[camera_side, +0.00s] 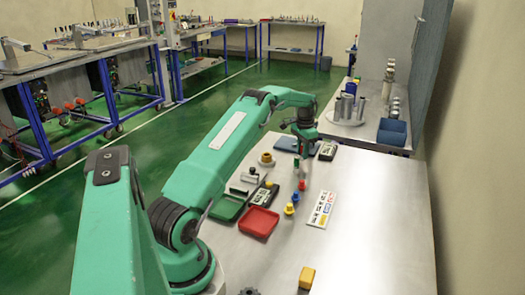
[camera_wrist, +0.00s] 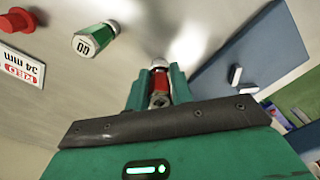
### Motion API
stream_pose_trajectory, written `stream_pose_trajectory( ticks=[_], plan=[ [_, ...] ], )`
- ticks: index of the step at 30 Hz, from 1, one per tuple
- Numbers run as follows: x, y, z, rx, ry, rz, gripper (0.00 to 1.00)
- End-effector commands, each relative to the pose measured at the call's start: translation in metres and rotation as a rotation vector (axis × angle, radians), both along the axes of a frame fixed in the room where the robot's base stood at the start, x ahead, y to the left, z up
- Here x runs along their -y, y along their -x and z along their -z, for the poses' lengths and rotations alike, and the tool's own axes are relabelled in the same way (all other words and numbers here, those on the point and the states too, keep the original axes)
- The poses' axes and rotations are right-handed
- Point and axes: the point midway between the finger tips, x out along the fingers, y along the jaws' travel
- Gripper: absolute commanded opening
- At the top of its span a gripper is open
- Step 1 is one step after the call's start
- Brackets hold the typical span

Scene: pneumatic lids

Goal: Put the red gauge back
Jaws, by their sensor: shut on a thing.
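My gripper (camera_wrist: 160,85) is shut on the red gauge (camera_wrist: 160,82), a red cylinder with a silver end, held between the two green fingers in the wrist view. In the side view my gripper (camera_side: 301,155) is over the middle of the bench. A small red piece (camera_side: 301,185) shows below it; I cannot tell there whether it is the held gauge. A green gauge marked GO (camera_wrist: 95,38) lies to the left of the fingers in the wrist view, apart from them. A white card with red print (camera_wrist: 20,65) is at the far left.
A red tray (camera_side: 259,222) and a green tray (camera_side: 227,208) are left of my gripper. Yellow and blue pieces (camera_side: 291,205) stand near a white label card (camera_side: 321,209). A yellow block (camera_side: 306,278) is at the front. The right side of the bench (camera_side: 385,235) is clear.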

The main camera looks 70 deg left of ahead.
Motion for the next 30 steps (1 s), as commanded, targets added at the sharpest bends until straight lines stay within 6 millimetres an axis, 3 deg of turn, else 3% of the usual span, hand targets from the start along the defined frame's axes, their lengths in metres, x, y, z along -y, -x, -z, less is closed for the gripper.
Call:
stream_pose_trajectory(
  ticks=[4,17,18,21,30],
  plan=[
    [0.0003,0.0001,0.0107,0.0,0.0,0.0,0.0],
    [0.0002,0.0,0.0143,0.0,0.0,0.0,0.0],
    [0.0002,0.0001,0.0147,0.0,0.0,0.0,0.26],
    [0.0003,0.0001,0.0147,0.0,0.0,0.0,0.44],
    [0.0003,0.0001,0.0142,0.0,0.0,0.0,0.44]
  ],
)
